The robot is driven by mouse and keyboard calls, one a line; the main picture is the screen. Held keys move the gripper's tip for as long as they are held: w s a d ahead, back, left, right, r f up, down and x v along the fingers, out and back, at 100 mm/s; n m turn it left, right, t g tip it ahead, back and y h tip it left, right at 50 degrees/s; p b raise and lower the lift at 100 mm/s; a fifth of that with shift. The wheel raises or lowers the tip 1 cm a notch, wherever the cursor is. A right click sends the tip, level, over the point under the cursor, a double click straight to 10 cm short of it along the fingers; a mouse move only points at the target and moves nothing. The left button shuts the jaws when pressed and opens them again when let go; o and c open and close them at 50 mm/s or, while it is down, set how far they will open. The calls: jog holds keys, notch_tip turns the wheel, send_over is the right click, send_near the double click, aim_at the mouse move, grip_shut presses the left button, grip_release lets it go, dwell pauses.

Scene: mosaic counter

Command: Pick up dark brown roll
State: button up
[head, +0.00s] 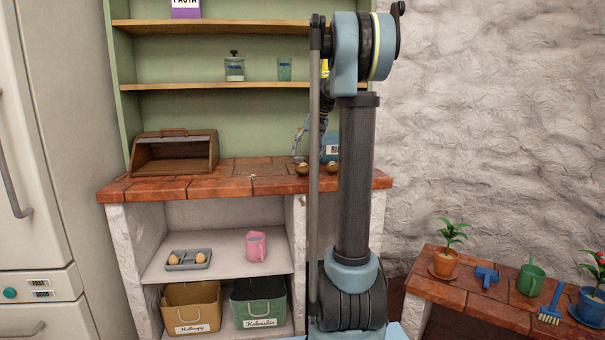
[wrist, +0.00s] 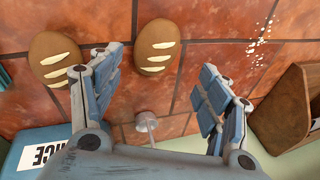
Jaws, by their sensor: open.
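Two oval brown rolls with pale slashes lie on the red tile counter. In the wrist view one roll (wrist: 157,47) lies ahead, between the lines of my fingers, and the other roll (wrist: 55,58) lies to the left, beyond my left finger. Their shades are close; I cannot tell surely which is the dark brown one. In the head view, one roll (head: 302,168) shows left of my arm's thin rod and the other (head: 332,167) right of it. My gripper (wrist: 162,62) is open and empty above the counter, its fingers either side of the middle roll. My arm hides much of it in the head view.
A blue box marked "ICE" (wrist: 40,150) stands close to my left finger in the wrist view. A wooden bread box (head: 174,153) stands at the counter's left. White crumbs (wrist: 262,42) lie on the tiles. A small metal-stemmed object (wrist: 148,124) shows between my fingers.

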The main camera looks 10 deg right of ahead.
aim_at(304, 165)
jog(key=shift+s+d+x, duration=0.1)
jog(key=shift+s+x, duration=0.05)
jog(key=shift+x, duration=0.8)
jog(key=shift+s+d+x, duration=0.1)
jog(key=shift+x, duration=0.85)
jog(key=shift+s+d+x, duration=0.1)
jog(key=shift+s+x, duration=0.05)
jog(key=shift+x, duration=0.8)
jog(key=shift+f, duration=0.15)
jog(key=c, duration=1.1)
